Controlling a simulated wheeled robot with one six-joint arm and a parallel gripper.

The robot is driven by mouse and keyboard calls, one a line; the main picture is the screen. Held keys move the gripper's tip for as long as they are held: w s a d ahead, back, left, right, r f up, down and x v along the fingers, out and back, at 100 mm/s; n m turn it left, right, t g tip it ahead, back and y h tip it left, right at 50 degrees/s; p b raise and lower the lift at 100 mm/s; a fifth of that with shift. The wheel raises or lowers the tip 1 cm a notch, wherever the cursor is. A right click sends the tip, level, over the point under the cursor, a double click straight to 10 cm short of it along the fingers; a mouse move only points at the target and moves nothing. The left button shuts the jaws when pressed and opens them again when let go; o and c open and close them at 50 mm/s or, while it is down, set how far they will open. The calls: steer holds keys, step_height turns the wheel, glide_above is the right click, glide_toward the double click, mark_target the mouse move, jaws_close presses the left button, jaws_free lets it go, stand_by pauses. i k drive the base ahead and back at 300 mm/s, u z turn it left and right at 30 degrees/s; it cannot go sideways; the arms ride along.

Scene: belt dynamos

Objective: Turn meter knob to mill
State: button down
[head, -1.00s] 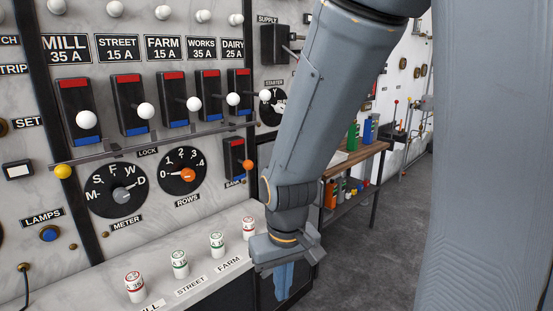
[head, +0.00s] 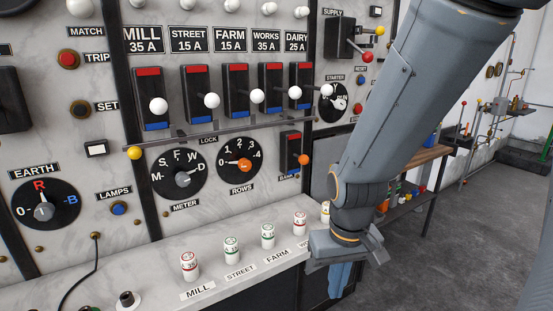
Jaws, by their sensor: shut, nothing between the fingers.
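The meter knob (head: 183,179) is a grey knob on a round black dial with white letters M, S, F, W and D, above the METER label (head: 184,206) on the marble panel. Its pointer appears to face right, towards D. M is at the dial's left. My gripper (head: 339,285) hangs to the right and lower, beyond the right end of the shelf. Its blue fingers point down, shut and empty, well apart from the knob. Nothing hides the knob.
The rows dial (head: 241,163) is right of the meter dial. A rail with a yellow ball (head: 134,152) runs above both. Labelled switches with white ball handles (head: 158,105) stand above. Several fuses (head: 189,266) stand on the shelf below.

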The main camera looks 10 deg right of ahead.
mark_target(182, 179)
steer(key=u, duration=0.5)
steer(key=k, duration=1.15)
steer(key=u, duration=0.3)
steer(key=i, duration=0.75)
steer(key=u, duration=0.5)
